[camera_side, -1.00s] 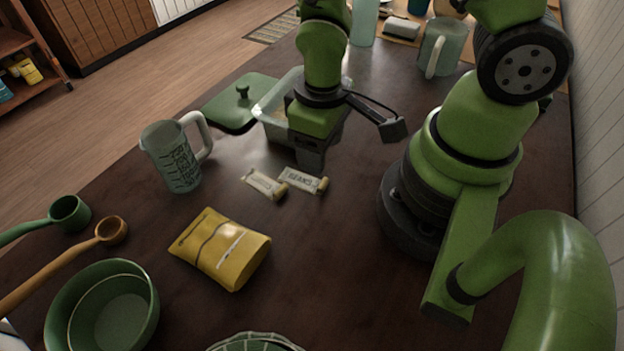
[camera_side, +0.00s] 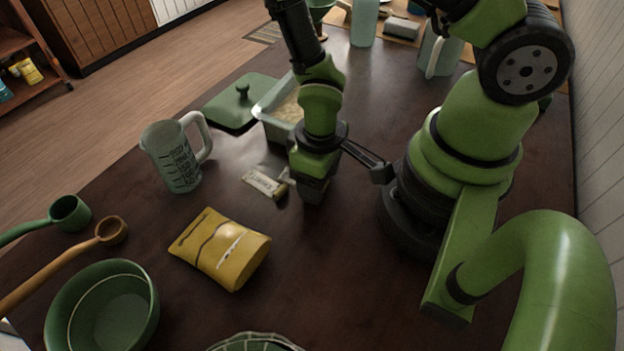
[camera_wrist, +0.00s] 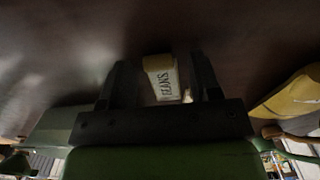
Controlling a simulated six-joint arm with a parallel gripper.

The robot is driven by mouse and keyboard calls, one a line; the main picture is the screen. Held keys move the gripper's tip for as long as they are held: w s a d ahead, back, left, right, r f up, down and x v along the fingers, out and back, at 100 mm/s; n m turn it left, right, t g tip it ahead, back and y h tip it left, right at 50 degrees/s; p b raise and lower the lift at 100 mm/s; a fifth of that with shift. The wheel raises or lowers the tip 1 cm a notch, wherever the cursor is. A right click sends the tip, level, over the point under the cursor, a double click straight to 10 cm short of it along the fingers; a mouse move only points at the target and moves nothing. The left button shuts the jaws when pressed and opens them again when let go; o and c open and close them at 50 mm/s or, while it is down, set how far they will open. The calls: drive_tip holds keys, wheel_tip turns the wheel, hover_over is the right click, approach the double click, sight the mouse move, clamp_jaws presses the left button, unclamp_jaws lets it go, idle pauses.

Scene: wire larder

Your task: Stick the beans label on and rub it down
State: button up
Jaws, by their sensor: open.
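The beans label (camera_wrist: 163,84), pale with dark "BEANS" print and a tan end, lies on the dark table between my fingers in the wrist view. My gripper (camera_wrist: 160,76) is open, with one finger on each side of it; I cannot tell whether they touch it. In the side view my gripper (camera_side: 311,194) points down at the table and hides the beans label. A second pale label (camera_side: 264,184) lies just left of it, its print too small to read. A clear tub (camera_side: 268,122) with beige contents stands behind my gripper, its top open.
A green knobbed lid (camera_side: 232,108) lies left of the tub. A printed measuring mug (camera_side: 172,160) stands at left. A yellow pouch (camera_side: 222,248) lies in front. The table right of the pouch is clear.

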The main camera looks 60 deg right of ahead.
drive_tip(key=c, duration=1)
wheel_tip(320, 180, up, 15)
drive_tip(key=w+d, duration=0.4)
drive_tip(key=w, duration=0.4)
drive_tip(key=w+d, duration=0.3)
drive_tip(key=w, duration=0.5)
drive_tip(key=w+d, duration=0.6)
drive_tip(key=d, duration=0.5)
drive_tip(key=shift+m, duration=0.4)
drive_tip(key=shift+s+d+f, duration=0.1)
drive_tip(key=shift+d+f, duration=0.05)
drive_tip(key=shift+f, duration=6.05)
